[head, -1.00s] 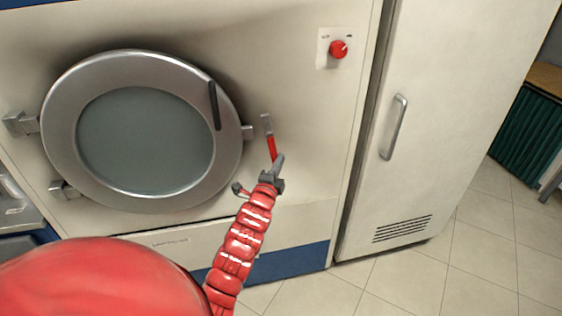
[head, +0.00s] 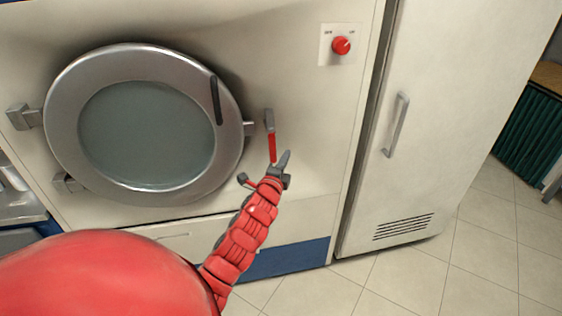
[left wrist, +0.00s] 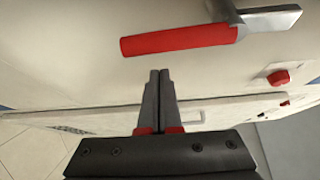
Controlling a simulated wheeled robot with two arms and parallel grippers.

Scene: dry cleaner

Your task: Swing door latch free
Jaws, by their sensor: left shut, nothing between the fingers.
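The latch has a red handle (head: 272,148) below a grey metal piece (head: 269,120), on the machine's front just right of the round door (head: 228,165). The door is closed, and a small catch (head: 249,129) at its right rim lies beside the metal piece. The handle hangs nearly straight down. My left gripper (head: 285,156) is shut and empty, close to the right of the handle's lower end. In the left wrist view the red handle (left wrist: 180,40) and metal piece (left wrist: 268,20) lie beyond the closed fingertips (left wrist: 159,74), with a visible gap. My right gripper is not in view.
A red knob (head: 341,46) is up and right on the machine. A tall cabinet (head: 440,90) with a handle (head: 397,124) stands at the right. Hinges (head: 24,117) are on the door's left. Tiled floor (head: 460,270) is open at lower right.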

